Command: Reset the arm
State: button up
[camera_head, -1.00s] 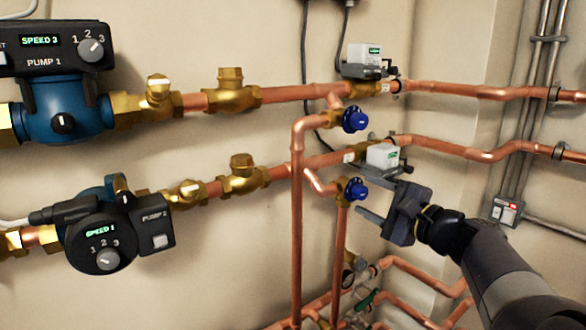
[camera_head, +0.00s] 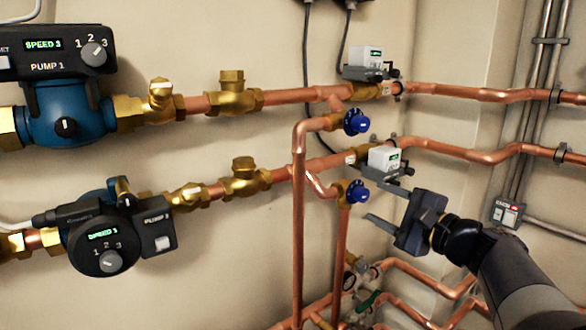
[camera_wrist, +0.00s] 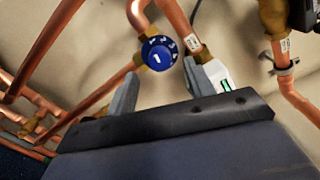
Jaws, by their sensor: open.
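My gripper (camera_head: 386,202) is at the right in the head view, in front of the copper pipes, with its two fingers apart and nothing between them. The lower blue valve knob (camera_head: 357,191) is just left of the fingers and apart from them in the picture. In the wrist view my gripper (camera_wrist: 163,88) has its fingers spread at either side, and a blue knob with white numbers (camera_wrist: 158,54) shows beyond the gap. The upper blue knob (camera_head: 356,121) is above in the head view.
White actuator boxes (camera_head: 383,158) sit on the pipes above my gripper. Pump 1 (camera_head: 64,110) and pump 2 (camera_head: 104,243) are far left. Vertical copper pipes (camera_head: 298,230) stand left of my gripper. A grey switch box (camera_head: 508,213) is on the right wall.

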aim_at(366, 195)
jog(key=v, duration=0.7)
jog(key=x, duration=1.1)
jog(key=shift+w+r, duration=0.1)
jog(key=shift+r, duration=0.05)
jog(key=shift+r+m+p, duration=0.1)
jog(key=shift+m+p, duration=0.6)
jog(key=shift+p, duration=0.35)
jog(key=m+p, duration=0.7)
jog(key=p, duration=0.4)
jog(key=m+p, duration=0.4)
jog(key=p, duration=0.3)
jog(key=m+p, duration=0.3)
jog(key=p, duration=0.2)
jog(key=shift+m, duration=0.4)
jog(key=shift+s+d+f+b, duration=0.15)
jog(key=shift+s+d+b, duration=0.1)
jog(key=shift+s, duration=0.15)
jog(key=shift+s+d+f+b, duration=0.15)
jog(key=shift+s+d, duration=0.15)
jog(key=shift+s, duration=0.1)
jog(key=shift+s+d, duration=0.15)
jog(key=shift+s, duration=0.15)
